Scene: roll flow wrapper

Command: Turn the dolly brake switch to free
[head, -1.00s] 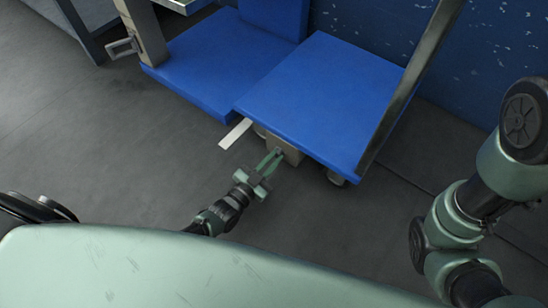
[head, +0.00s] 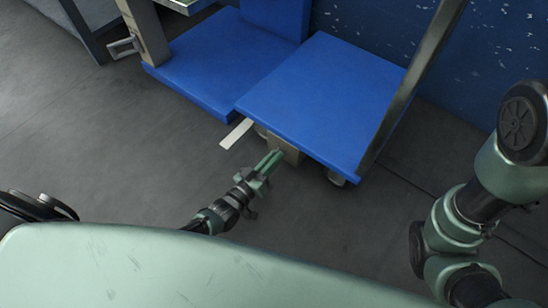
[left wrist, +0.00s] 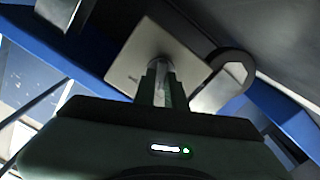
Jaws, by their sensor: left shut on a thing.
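The blue dolly (head: 325,95) stands with its near edge facing me. Under that edge is a beige brake switch box (head: 291,154), which shows as a pale square plate in the left wrist view (left wrist: 136,58). My left gripper (head: 277,156) reaches up to the front of this box. In the left wrist view its two fingers (left wrist: 161,75) are shut on a small switch knob (left wrist: 160,63) at the plate's middle. The fingers hide most of the knob, so its setting cannot be read. My right gripper is out of view.
A white flat strip (head: 237,133) sticks out from under the dolly, left of the box. A caster (head: 337,179) is to the right. A second blue platform (head: 205,60) adjoins on the left. The grey floor in front is clear.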

